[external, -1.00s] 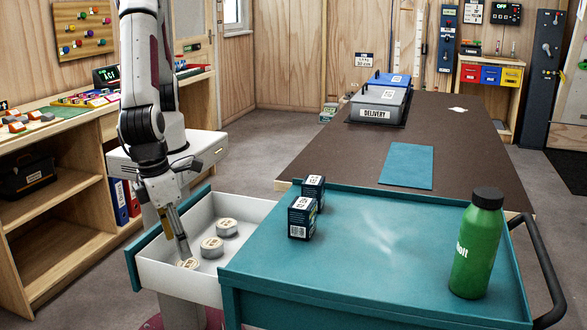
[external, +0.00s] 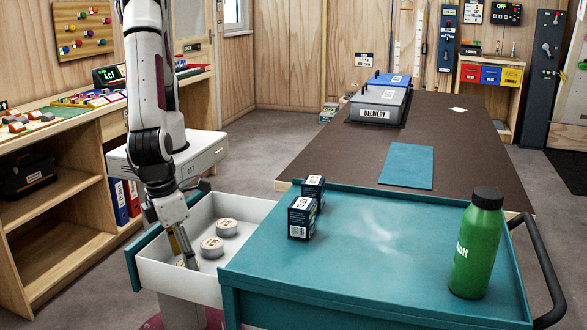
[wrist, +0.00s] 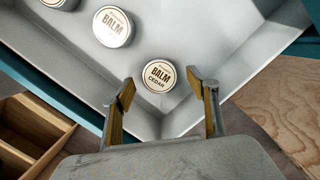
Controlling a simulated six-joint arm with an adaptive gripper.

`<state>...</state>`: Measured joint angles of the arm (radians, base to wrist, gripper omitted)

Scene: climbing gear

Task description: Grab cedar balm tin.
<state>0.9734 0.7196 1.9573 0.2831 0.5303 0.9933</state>
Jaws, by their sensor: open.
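The cedar balm tin (wrist: 160,75) is a small round tin with a pale lid reading "BALM CEDAR". It lies lid up on the floor of the white drawer (external: 150,270), near a corner in the wrist view. In the external view my gripper hides most of it. My gripper (wrist: 162,84) is open and points down into the drawer. Its two fingers (external: 187,252) stand apart, one to each side of the tin in the wrist view, with nothing held. I cannot tell whether a finger touches the tin.
Two more balm tins, a middle one (external: 212,247) and a far one (external: 227,227), lie in the drawer. The drawer walls are close around my gripper. Two dark boxes (external: 302,217) and a green bottle (external: 476,245) stand on the teal cart top (external: 370,270).

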